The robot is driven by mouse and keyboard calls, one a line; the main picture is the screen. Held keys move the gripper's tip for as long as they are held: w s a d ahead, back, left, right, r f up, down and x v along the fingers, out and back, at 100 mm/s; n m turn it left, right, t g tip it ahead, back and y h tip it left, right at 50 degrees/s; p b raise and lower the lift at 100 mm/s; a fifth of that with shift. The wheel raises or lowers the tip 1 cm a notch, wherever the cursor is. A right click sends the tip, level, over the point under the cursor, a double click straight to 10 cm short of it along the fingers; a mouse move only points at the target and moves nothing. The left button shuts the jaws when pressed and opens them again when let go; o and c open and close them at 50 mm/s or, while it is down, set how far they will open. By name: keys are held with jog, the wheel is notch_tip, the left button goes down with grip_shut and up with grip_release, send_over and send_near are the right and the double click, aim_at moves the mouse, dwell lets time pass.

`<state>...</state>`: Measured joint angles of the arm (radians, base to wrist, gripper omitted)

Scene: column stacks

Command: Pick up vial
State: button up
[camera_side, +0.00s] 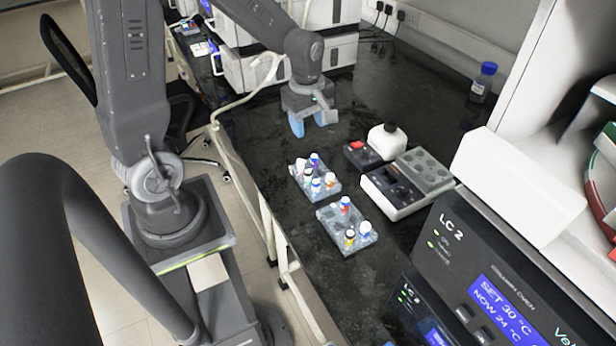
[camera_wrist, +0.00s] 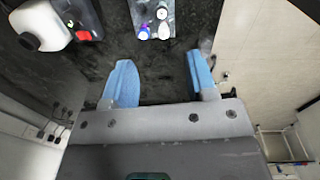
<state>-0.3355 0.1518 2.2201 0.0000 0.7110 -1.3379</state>
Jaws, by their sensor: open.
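My gripper (camera_side: 312,122) has blue fingertips and hangs above the dark bench, behind the vial racks. It is open and empty, with its fingers (camera_wrist: 162,82) spread apart over bare bench in the wrist view. The back rack (camera_side: 329,196) holds several vials, among them a purple-capped vial (camera_side: 314,158) and an orange-capped vial (camera_side: 330,180). The front rack (camera_side: 343,240) holds a red-capped vial (camera_side: 345,203), a yellow vial (camera_side: 350,236) and a white and blue vial (camera_side: 365,228). In the wrist view a rack (camera_wrist: 153,35) with vials shows at the top, beyond the fingertips.
A grey instrument block (camera_side: 405,190) stands right of the racks, with a small red-topped device (camera_side: 358,150) and a white round-topped unit (camera_side: 388,138) behind it. A blue-capped bottle (camera_side: 484,82) stands farther right. The bench's left edge runs close beside the racks.

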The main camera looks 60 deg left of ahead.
notch_tip(320, 180, down, 4)
jog(key=a+n, duration=0.2)
jog(key=n, duration=0.1)
send_over(308, 171)
jog(key=shift+g, duration=0.3)
notch_tip(308, 171, down, 7)
jog(key=shift+s+r, duration=0.1)
jog(key=shift+r, duration=0.1)
jog(key=shift+f, duration=3.15)
jog(key=shift+c, duration=0.4)
grip_shut()
